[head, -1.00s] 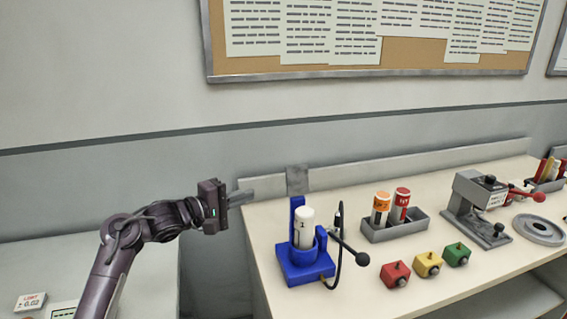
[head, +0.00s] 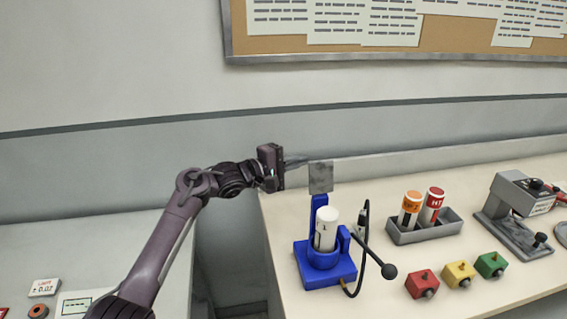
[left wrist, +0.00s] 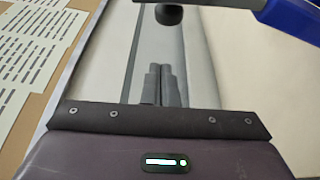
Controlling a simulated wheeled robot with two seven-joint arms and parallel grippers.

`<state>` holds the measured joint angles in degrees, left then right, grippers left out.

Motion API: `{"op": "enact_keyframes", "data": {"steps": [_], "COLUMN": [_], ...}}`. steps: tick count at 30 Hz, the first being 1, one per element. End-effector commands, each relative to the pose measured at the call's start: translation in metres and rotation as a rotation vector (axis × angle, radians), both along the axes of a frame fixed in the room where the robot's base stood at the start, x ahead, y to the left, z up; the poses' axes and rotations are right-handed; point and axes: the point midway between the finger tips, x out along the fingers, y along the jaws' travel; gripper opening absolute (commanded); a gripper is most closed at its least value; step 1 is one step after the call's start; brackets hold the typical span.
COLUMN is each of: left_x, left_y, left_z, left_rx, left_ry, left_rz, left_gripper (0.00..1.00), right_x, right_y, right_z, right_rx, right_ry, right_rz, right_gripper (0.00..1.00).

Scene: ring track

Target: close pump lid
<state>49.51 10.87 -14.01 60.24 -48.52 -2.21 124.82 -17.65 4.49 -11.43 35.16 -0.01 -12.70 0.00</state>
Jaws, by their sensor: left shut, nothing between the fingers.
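The blue pump (head: 318,277) stands at the left end of the bench, with a white cylinder (head: 327,229) upright in its cup. Its grey lid plate (head: 321,178) stands upright and open at the top of a blue post behind the cup. My left gripper (head: 299,161) is shut and empty, its fingertips at the upper left edge of the lid plate; I cannot tell whether they touch. In the left wrist view its closed fingers (left wrist: 164,86) point forward, with a blue part (left wrist: 291,18) at the upper right. My right gripper is not in view.
A black-knobbed lever (head: 389,271) sticks out at the pump's right. A grey tray (head: 427,230) holds an orange and a red-labelled cylinder. Red (head: 421,284), yellow (head: 458,274) and green (head: 490,265) blocks lie in front. The wall rises close behind the bench.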

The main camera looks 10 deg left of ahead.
Motion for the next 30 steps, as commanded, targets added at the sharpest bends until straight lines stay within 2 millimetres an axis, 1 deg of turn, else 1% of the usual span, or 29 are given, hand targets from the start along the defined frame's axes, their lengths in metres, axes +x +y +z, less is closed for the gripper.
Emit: {"op": "enact_keyframes", "data": {"steps": [1, 3, 7, 13, 17, 30], "left_x": [0.004, 0.007, -0.006, -0.022, -0.028, -0.030], "left_y": [-0.006, -0.011, -0.014, -0.019, -0.021, -0.022], "left_z": [0.001, 0.001, 0.003, 0.005, 0.007, 0.006], "left_rx": [-0.001, 0.002, 0.002, 0.002, 0.001, 0.002], "left_ry": [0.001, -0.001, -0.001, -0.001, -0.001, -0.002], "left_rz": [-0.001, 0.000, 0.000, 0.002, 0.001, 0.001], "left_gripper": [0.00, 0.00, 0.00, 0.00, 0.00, 0.00], "right_x": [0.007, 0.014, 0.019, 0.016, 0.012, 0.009], "right_y": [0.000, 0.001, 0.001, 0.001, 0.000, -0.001], "right_z": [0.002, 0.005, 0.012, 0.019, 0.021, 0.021], "right_rx": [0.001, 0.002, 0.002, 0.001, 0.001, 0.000], "right_ry": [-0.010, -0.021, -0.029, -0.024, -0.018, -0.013], "right_rz": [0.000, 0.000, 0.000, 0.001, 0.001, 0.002], "right_gripper": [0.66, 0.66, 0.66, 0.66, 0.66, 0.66]}}
